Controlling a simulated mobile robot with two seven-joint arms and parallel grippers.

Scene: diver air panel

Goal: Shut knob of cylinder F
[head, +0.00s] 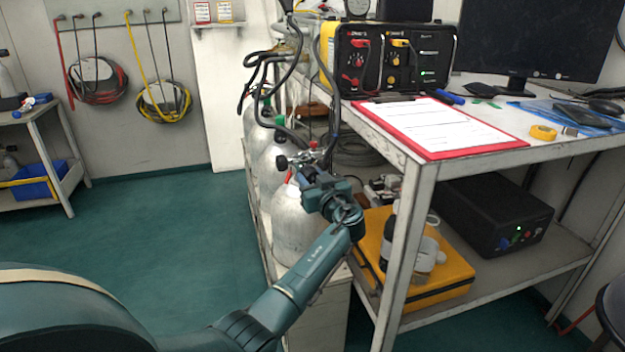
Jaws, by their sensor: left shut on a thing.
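Several silver gas cylinders stand in a row beside the bench, and I can read no letters on them. The nearest cylinder (290,225) is upright, with a valve on top and a black knob (282,162) showing on the valve's left side. My left gripper (308,170) is at this valve, shut on a valve knob, with its wrist hiding part of the cylinder's top. Behind it stand a middle cylinder (271,172) and a far cylinder (252,117), with black hoses at their valves. My right gripper is out of view.
The bench (409,156) is close on the right, holding a red clipboard (440,126) and the air panel case (390,58). A yellow case (428,285) and a black box (490,220) lie on its lower shelf. Black hoses (333,80) hang above the cylinders. Floor (160,230) at left is clear.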

